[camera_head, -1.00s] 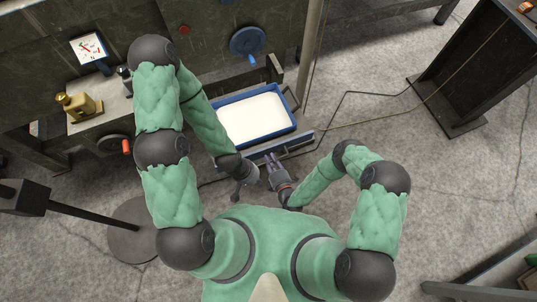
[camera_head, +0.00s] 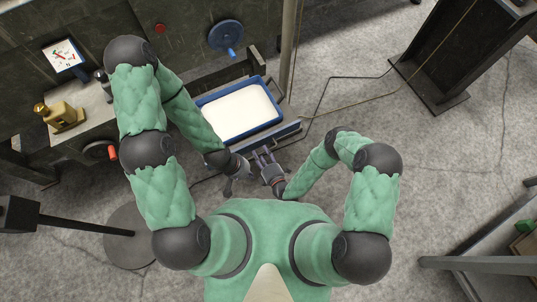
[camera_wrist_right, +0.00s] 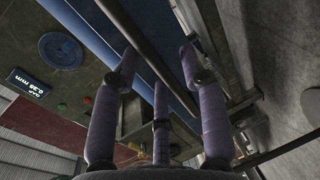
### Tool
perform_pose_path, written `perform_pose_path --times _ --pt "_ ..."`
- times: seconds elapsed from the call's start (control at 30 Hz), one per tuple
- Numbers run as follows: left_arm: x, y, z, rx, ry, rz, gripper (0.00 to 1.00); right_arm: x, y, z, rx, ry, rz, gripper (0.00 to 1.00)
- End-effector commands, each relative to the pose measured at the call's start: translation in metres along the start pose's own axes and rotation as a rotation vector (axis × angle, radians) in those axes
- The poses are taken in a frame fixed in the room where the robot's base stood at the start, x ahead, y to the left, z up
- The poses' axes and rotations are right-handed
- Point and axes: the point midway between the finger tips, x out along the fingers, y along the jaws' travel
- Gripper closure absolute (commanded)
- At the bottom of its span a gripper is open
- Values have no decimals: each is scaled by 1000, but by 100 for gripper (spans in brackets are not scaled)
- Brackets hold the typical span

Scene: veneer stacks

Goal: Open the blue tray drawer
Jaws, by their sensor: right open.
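The blue tray (camera_head: 281,113), filled with white, sits low at the front of the machine in the head view. A grey-blue front rail (camera_head: 275,136) runs along its near side. My right gripper (camera_head: 263,154) is just in front of this rail. In the right wrist view its fingers (camera_wrist_right: 158,75) are spread open, with a dark bar (camera_wrist_right: 145,48) running between or just beyond them; I cannot tell whether they touch it. A blue panel (camera_wrist_right: 95,35) lies behind the bar. My left gripper (camera_head: 232,183) is left of the right one, its finger state unclear.
A blue handwheel (camera_head: 226,36) is on the machine above the tray, and a post (camera_head: 290,50) stands right of it. A red-handled wheel (camera_head: 101,151) and a brass item (camera_head: 60,115) are at the left.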

Motion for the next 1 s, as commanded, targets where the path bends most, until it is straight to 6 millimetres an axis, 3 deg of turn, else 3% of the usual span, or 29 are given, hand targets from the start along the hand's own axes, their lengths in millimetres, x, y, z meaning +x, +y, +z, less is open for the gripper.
perform_pose_path --times 0.5,1.0 --pt "0 0 0 0 0 0 100 -71 -1 2 4 -6 -4 57" --pt "0 0 0 0 0 0 100 -106 0 1 1 -3 -2 57"
